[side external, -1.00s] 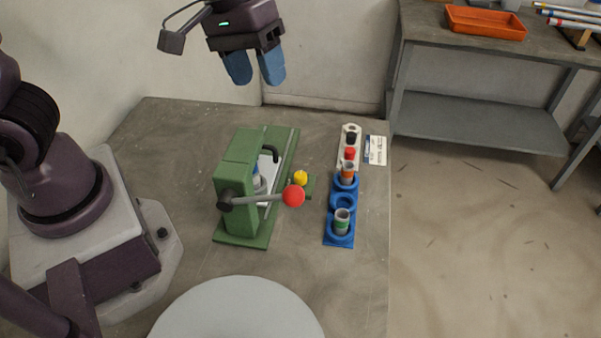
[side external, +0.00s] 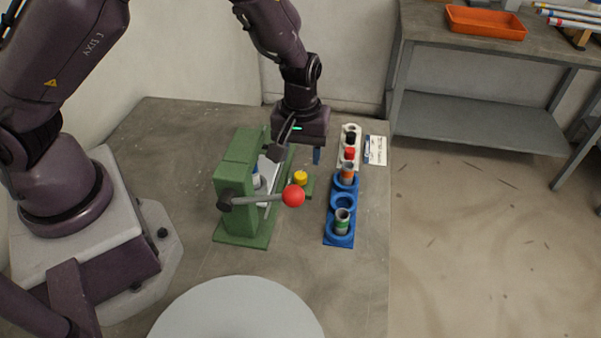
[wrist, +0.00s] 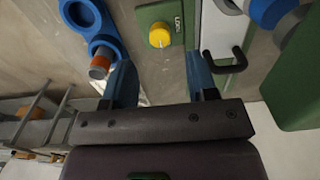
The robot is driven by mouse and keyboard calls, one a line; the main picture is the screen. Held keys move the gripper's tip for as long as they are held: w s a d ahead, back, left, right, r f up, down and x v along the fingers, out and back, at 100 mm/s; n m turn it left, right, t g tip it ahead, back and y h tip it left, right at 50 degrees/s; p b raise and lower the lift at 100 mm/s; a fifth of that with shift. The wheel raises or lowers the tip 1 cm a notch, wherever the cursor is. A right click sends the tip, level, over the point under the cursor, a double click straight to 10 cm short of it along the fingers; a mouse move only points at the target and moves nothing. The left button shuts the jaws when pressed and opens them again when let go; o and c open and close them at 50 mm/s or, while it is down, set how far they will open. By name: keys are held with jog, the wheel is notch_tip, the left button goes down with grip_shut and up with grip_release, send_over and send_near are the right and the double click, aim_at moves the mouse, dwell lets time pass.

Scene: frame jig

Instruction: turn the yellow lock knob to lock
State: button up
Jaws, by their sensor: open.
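The yellow lock knob (side external: 300,177) sits on a small green plate at the right side of the green frame jig (side external: 240,172). In the wrist view the knob (wrist: 159,36) shows on its green plate (wrist: 153,12), with a "LOCK" marking beside it. My gripper (wrist: 160,82) is open and empty, its blue fingers spread wide. The knob lies ahead of the fingertips, roughly midway between them, and is not touched. In the side view my gripper is low behind the knob, and only one blue fingertip (side external: 317,155) shows clearly.
A lever with a red ball (side external: 293,196) reaches out from the jig, close to the knob. A blue holder (side external: 327,232) with ringed cups stands to the right, below a white holder (side external: 342,162). A black handle (wrist: 240,60) lies near the right finger. A round grey surface (side external: 235,312) is in front.

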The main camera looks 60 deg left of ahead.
aim_at(301, 174)
notch_tip(301, 174, down, 6)
jog(key=shift+f, duration=0.25)
jog(key=c, duration=0.9)
